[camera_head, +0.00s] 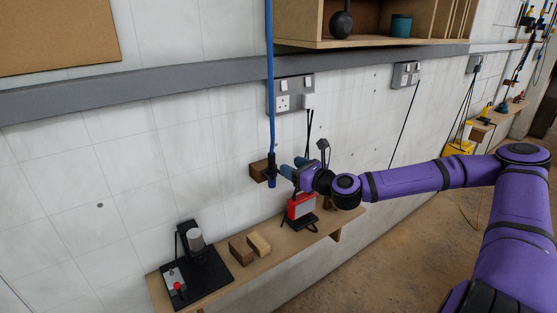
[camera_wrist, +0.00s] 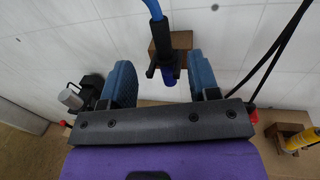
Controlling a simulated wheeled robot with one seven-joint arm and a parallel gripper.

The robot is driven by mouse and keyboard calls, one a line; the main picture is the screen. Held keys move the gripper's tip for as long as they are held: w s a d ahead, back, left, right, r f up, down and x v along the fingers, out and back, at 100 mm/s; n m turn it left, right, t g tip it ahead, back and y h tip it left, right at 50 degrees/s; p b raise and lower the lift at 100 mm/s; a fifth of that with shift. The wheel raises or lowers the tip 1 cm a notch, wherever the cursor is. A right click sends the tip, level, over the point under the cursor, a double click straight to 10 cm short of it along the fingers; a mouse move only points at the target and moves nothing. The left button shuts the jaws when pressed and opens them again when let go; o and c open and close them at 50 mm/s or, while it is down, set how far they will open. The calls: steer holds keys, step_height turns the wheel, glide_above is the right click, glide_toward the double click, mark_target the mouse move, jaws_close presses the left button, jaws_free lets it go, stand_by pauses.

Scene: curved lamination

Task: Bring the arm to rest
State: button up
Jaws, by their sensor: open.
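My gripper (camera_head: 289,169) is at the end of my purple arm, over the narrow wooden shelf and close to the wall. It also shows in the wrist view (camera_wrist: 160,66), with its two blue fingers wide apart and nothing gripped. A black and blue tool on a blue hose (camera_head: 271,172) hangs at a wooden wall block (camera_head: 258,171), just left of the fingertips in the head view. In the wrist view the tool (camera_wrist: 167,72) appears upright in the gap between the fingers, with clear space on both sides. How deep it sits between them I cannot tell.
The wooden shelf (camera_head: 221,285) carries a black stand machine (camera_head: 203,262), two wooden blocks (camera_head: 250,246) and a red and grey device (camera_head: 301,207) below my gripper. A wall cabinet (camera_head: 380,42) is above. A blue hose (camera_head: 270,80) runs down the wall. Floor at right is open.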

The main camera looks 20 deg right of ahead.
steer(key=s+a+f+n+g, duration=0.5)
steer(key=a+f+n+g, duration=0.15)
steer(key=n, duration=0.35)
steer(key=s+d+n+g+h, duration=0.3)
steer(key=s+n+g, duration=0.25)
steer(key=n, duration=0.25)
steer(key=s+d+r+n+h, duration=0.3)
steer(key=s+r+n, duration=0.15)
steer(key=r, duration=0.35)
steer(key=s+d+r+n+h, duration=0.3)
steer(key=s+d+r+h, duration=0.15)
steer(key=r, duration=0.35)
steer(key=s+r+n+t+y, duration=0.1)
steer(key=s+r+n, duration=0.3)
steer(key=s+r, duration=0.9)
steer(key=s, duration=0.3)
steer(key=shift+s+d+r+n+y, duration=0.25)
steer(key=shift+s+r+n+y, duration=0.05)
steer(key=shift+r+n+y, duration=0.05)
